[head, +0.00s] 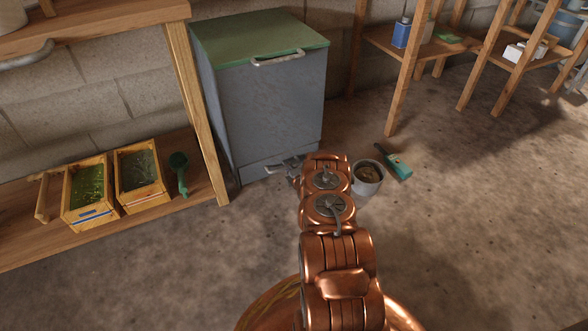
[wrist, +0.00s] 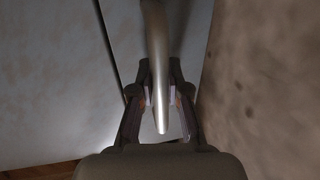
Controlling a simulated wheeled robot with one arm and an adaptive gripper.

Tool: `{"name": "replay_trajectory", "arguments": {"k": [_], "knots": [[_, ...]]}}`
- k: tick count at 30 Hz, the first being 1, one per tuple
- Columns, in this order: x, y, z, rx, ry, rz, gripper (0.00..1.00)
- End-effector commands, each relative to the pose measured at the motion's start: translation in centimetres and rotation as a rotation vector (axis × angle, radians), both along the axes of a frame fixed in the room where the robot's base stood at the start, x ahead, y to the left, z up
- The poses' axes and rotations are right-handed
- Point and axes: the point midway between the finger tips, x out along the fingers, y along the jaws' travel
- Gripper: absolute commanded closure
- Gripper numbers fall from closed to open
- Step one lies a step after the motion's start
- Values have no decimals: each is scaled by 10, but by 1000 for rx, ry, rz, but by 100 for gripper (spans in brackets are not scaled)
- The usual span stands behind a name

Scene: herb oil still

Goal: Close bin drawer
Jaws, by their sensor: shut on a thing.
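The grey bin (head: 265,108) with a green lid (head: 258,38) stands against the block wall. Its drawer (head: 252,171) is the low front panel near the floor; how far it stands out is hard to tell. My gripper (head: 287,167) is low at the bin's front, at the drawer. In the wrist view, the metal drawer handle (wrist: 157,65) runs down between my fingers (wrist: 161,100), which are shut on it. The grey panel with a dark narrow gap fills the left of that view. My arm hides part of the floor by the drawer's right side.
A pot (head: 367,178) and a green-handled tool (head: 394,161) are on the floor right of my arm. A low wooden shelf (head: 150,201) at left holds two wooden boxes and a green scoop (head: 179,172). Wooden racks (head: 400,75) stand at the back right. Floor at right is clear.

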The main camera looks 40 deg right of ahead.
Motion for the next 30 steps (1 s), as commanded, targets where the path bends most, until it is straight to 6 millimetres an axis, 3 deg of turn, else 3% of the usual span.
{"name": "replay_trajectory", "arguments": {"k": [7,8,15,30], "knots": [[1,-2,0,-2,0,-8,100],[1,-1,0,-1,0,-7,84],[4,3,1,-2,-1,1,59],[-6,3,3,-3,-1,1,59]]}}
